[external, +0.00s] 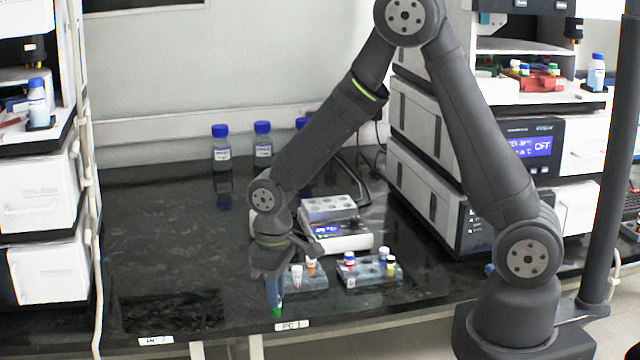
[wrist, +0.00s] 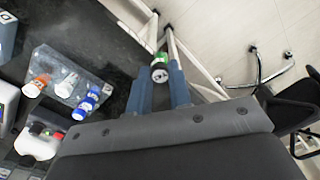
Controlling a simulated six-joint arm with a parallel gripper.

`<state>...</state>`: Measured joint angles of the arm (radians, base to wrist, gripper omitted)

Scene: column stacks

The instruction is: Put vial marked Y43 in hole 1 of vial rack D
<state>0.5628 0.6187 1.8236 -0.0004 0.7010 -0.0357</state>
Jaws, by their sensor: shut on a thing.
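My gripper (external: 274,292) points down near the table's front edge, left of the two small racks. It is shut on a green-marked vial (wrist: 160,69), which shows between the two blue-grey fingertips in the wrist view. In the external view only a green part of the vial (external: 277,313) shows below the fingers. A grey rack (external: 318,283) stands just right of my gripper, with a white and an orange-capped vial in it. A second grey rack (external: 352,281) farther right holds several coloured vials. I cannot read the vial's mark or the rack letters.
A mixer-like device (external: 345,243) with a grey block stands behind the racks. Blue-capped bottles (external: 221,148) stand along the back wall. A tall stack of instruments (external: 425,165) is at right. The dark table (external: 170,240) is clear to the left. Paper labels (external: 156,340) sit on its front edge.

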